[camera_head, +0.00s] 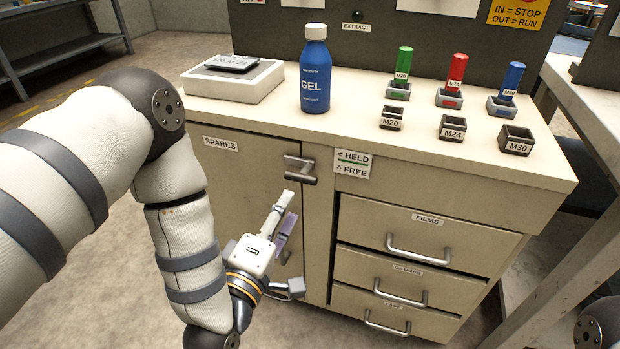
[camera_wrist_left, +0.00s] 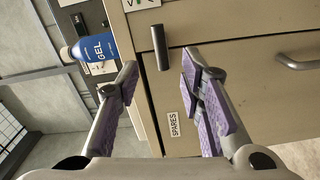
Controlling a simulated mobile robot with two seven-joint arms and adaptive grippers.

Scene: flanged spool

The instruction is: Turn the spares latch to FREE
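The spares latch (camera_head: 300,169) is a grey metal lever at the top right of the spares door (camera_head: 232,180). Its bar lies roughly level, toward the HELD arrow's direction. The sign (camera_head: 352,163) beside it reads HELD with a left arrow and FREE with an up arrow. My left gripper (camera_head: 287,204) is just below and in front of the latch. In the left wrist view, the gripper (camera_wrist_left: 160,64) is open, and the latch bar (camera_wrist_left: 161,47) shows between the fingertips, apparently beyond them; contact cannot be told. My right gripper is out of view.
A blue GEL bottle (camera_head: 315,70) stands on the worktop near the edge above the latch. A white box (camera_head: 232,83) is to its left, with several small trays and coloured pegs to its right. Drawers with handles (camera_head: 418,246) fill the cabinet's right side.

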